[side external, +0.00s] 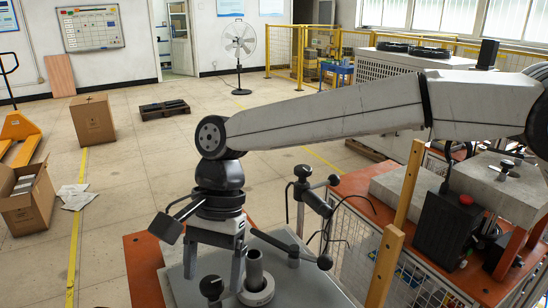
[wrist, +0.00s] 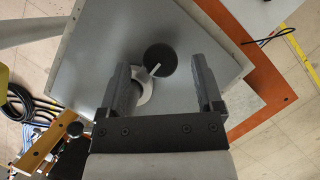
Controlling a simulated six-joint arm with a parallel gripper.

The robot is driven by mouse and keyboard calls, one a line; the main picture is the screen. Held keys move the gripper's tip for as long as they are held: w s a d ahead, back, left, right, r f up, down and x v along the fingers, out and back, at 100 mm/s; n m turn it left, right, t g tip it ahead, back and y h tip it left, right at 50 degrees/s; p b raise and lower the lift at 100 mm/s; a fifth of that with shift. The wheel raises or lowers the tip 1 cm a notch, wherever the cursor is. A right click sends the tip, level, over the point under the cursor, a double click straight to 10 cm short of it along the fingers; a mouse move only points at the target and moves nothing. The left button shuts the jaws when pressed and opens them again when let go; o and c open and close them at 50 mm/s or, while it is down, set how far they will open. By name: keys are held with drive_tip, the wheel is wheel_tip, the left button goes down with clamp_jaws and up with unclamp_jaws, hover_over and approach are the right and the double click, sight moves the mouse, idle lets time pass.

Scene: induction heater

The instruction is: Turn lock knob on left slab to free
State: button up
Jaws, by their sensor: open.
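The left slab is a grey plate (side external: 180,291) under my gripper; it also fills the middle of the wrist view (wrist: 95,60). Its lock knob is a dark round knob (side external: 211,287) near the picture's bottom edge. In the wrist view the knob (wrist: 160,57) shows a short white line slanting up to the right. My gripper (side external: 214,275) points down over the slab, open and empty. In the wrist view the knob appears around the gap between the fingertips (wrist: 164,62); contact cannot be told. The left finger partly hides a pale ring on the slab.
A metal cylinder on a round base (side external: 255,290) stands close to the right finger. A black jointed stand (side external: 303,195) rises behind it. A wooden post (side external: 382,270) and wire cage are to the right. A second slab with a knob (side external: 506,167) lies far right.

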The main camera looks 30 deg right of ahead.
drive_tip(key=shift+s+f, duration=0.1)
drive_tip(key=shift+f, duration=0.2)
clamp_jaws()
